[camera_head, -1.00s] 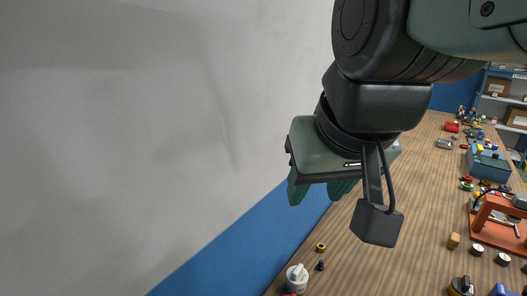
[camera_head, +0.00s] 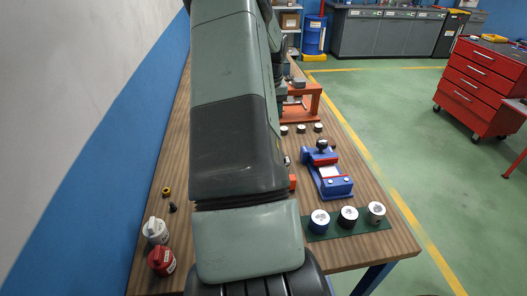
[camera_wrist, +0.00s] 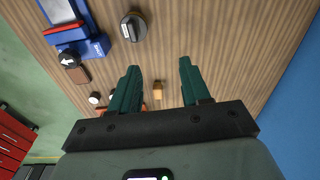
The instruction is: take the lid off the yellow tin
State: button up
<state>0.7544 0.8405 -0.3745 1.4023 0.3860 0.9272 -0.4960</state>
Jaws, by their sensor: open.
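No yellow tin body shows clearly now. In the wrist view a round dark lid with a raised knob (camera_wrist: 134,27) stands on the wooden table, seen from nearly above; whatever body it sits on is hidden under it. My gripper (camera_wrist: 159,67) is open and empty, its two green fingers apart above the table. The knobbed lid is ahead and to the left of the fingertips, not between them. In the head view my arm covers the middle of the table and hides my gripper and this lid.
A blue vise (camera_head: 327,173) stands on the table (camera_head: 370,254). Three round tins (camera_head: 347,216) stand on a green mat. White (camera_head: 155,231) and red (camera_head: 162,260) knobbed tins stand at the left edge.

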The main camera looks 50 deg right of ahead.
jog(key=shift+m+g, duration=0.3)
jog(key=s+d+f, duration=0.1)
jog(key=f, duration=0.2)
jog(key=s+d+f, duration=0.1)
jog(key=f, duration=0.3)
jog(key=s+d+f, duration=0.2)
jog(key=f, duration=0.1)
jog(key=shift+f, duration=0.35)
jog(key=shift+w+f, duration=0.1)
jog(key=shift+f, duration=2.8)
grip_shut()
